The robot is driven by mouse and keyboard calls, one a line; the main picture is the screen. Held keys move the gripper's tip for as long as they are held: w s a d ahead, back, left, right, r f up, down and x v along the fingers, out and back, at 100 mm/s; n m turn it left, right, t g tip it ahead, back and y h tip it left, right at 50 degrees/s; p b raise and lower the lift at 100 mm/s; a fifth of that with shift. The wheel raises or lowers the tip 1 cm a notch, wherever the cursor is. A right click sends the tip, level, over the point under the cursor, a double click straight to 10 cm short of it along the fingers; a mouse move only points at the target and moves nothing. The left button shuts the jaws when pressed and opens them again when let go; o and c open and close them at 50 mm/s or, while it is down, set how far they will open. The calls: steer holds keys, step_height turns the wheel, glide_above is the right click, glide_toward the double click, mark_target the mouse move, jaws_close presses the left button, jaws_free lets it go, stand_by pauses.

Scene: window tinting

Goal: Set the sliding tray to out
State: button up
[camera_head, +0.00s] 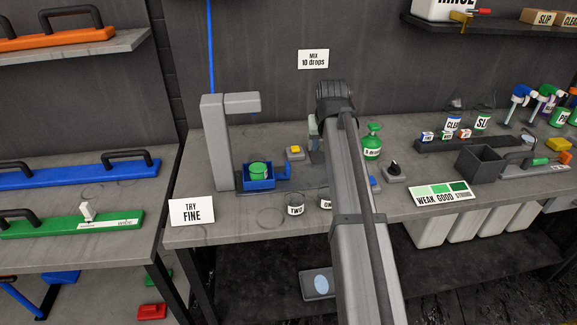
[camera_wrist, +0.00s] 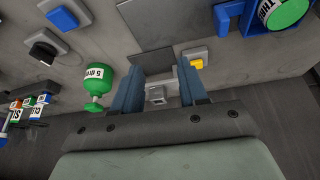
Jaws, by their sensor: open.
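The sliding tray, blue with a side handle (camera_head: 285,171), sits on the bench beneath the arm of a grey dispenser stand (camera_head: 216,140). A green round container (camera_head: 259,169) stands in it. In the wrist view part of the blue tray (camera_wrist: 251,20) and the green container (camera_wrist: 286,12) show at the top right, cut off by the edge. My gripper (camera_wrist: 158,66) is open and empty, pointing down over the bench to the right of the tray in the head view, apart from it. A small grey block (camera_wrist: 157,95) shows between its fingers. My arm hides the fingertips in the head view.
A yellow button (camera_head: 295,151) lies between tray and gripper. A green bottle (camera_head: 372,144), black knob (camera_head: 393,168) and blue button (camera_head: 375,184) stand right of my arm. Cups labelled TWO (camera_head: 295,207) and ONE (camera_head: 325,202) are at the bench front.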

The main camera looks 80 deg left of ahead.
steer(key=n+g, duration=0.1)
glide_toward(288, 164)
steer(key=v, duration=0.3)
steer(key=x, duration=1.3)
steer(key=shift+f, duration=0.25)
jaws_close()
